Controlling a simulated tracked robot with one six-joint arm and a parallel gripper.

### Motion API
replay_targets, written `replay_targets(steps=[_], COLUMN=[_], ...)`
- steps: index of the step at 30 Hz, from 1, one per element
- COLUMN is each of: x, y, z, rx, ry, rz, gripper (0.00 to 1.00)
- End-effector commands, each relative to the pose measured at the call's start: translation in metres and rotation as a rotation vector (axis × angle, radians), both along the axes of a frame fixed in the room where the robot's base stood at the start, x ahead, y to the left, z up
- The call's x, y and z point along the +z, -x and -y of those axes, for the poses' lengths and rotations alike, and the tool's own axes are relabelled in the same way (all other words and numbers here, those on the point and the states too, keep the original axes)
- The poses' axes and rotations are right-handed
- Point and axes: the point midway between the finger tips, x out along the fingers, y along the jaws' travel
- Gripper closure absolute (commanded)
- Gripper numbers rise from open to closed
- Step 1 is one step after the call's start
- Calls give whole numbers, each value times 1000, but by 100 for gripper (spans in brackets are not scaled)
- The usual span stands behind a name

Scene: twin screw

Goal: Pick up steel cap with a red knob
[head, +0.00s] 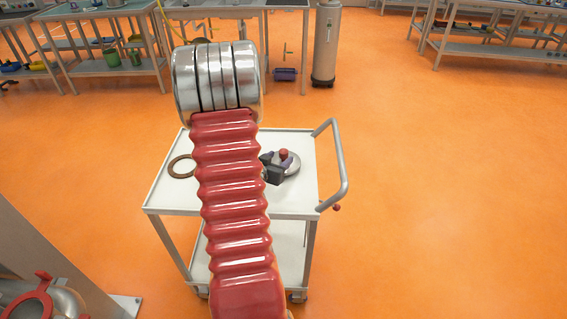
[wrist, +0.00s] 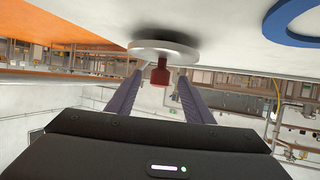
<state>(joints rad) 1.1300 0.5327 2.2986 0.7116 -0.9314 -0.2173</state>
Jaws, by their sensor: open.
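The steel cap (head: 294,168) is a flat round disc lying on the white cart top, with a red knob (head: 284,154) standing up from it. In the wrist view, which looks upside down, the cap (wrist: 168,49) and its knob (wrist: 160,76) lie ahead of my gripper (wrist: 160,80). The two purple-grey fingers are apart, one on each side of the knob's line. I cannot tell whether the knob is fully between the tips. In the head view my dark gripper (head: 272,172) is at the cap and partly covers it.
The white cart top (head: 300,198) has a grey handle (head: 342,165) on its right. Orange floor right of the cart is clear. Benches stand behind.

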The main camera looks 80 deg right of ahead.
Motion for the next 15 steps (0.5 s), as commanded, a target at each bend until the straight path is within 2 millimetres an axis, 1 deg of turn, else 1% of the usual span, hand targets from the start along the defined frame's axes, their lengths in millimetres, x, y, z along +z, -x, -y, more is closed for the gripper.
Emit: replay_targets(steps=[5,12,15], x=[-6,-18,-21], y=[2,6,7], z=[11,38,45], rx=[-1,-1,-1], ry=[0,0,-1], rz=[0,1,0], gripper=[53,53,53])
